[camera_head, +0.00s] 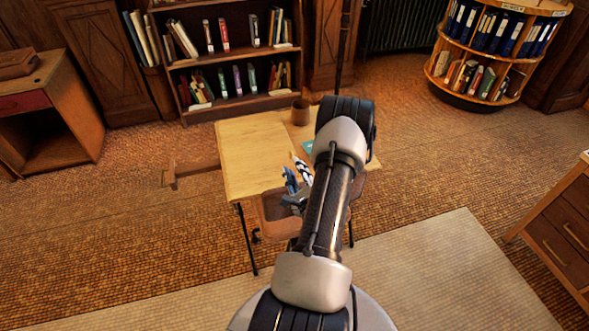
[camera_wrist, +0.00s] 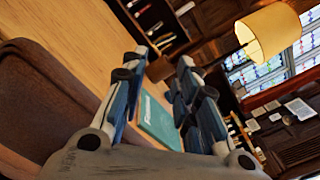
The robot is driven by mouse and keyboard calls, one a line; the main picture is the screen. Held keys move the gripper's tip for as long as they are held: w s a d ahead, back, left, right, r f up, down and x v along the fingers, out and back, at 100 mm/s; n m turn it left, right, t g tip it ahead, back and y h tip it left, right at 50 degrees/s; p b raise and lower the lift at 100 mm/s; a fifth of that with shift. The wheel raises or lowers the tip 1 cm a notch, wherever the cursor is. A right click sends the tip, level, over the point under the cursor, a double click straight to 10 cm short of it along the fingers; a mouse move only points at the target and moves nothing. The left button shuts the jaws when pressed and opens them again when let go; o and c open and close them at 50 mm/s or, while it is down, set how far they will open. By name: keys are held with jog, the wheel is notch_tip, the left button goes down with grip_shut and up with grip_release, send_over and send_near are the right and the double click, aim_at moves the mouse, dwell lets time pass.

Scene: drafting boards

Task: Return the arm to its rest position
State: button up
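My arm reaches forward over the light wooden drafting table in the head view, bent at a black and grey elbow. My gripper (camera_head: 292,164) is partly hidden beside the forearm, above the near part of the tabletop. In the wrist view, the two blue-padded fingers of my gripper (camera_wrist: 163,62) stand apart with nothing held between them. A teal book (camera_wrist: 158,122) shows beyond the gap, lying on the table (camera_head: 245,155). In the head view my forearm hides most of the book (camera_head: 308,147).
A bookcase (camera_head: 225,60) is behind, a round book stand (camera_head: 490,50) back right, and a drawer cabinet (camera_head: 560,235) at right.

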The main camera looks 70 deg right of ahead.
dwell(0.3)
jog(key=w+a+r+n+y, duration=0.2)
jog(key=w+r+n+y, duration=0.15)
jog(key=w+n, duration=0.35)
jog(key=w+a+r+n+y, duration=0.15)
jog(key=w+r+n, duration=0.35)
jog(key=w, duration=0.5)
jog(key=w+a+r+n+g+y+p, duration=0.1)
jog(key=w+a+r+n+y, duration=0.15)
jog(key=a+r+n, duration=0.3)
jog(key=w+a+r+n+g+y, duration=0.1)
jog(key=w+a+r+n, duration=0.25)
jog(key=a, duration=0.35)
jog(key=s+a+r+n+g+y, duration=0.1)
jog(key=s+a+r+n, duration=0.15)
jog(key=a, duration=0.35)
jog(key=s+a+r+n+y, duration=0.1)
jog(key=s+a+r+n, duration=0.1)
jog(key=a+n, duration=0.3)
jog(key=s+a+r+n+g+y, duration=0.1)
jog(key=s+a+r+n, duration=0.15)
jog(key=a, duration=0.45)
jog(key=s+a+r+n+g+y+b, duration=0.1)
jog(key=s+a+n+g+y, duration=0.1)
jog(key=s+a+n, duration=0.5)
jog(key=s+a, duration=0.6)
jog(key=shift+s+a+y, duration=0.2)
jog(key=shift+y, duration=0.15)
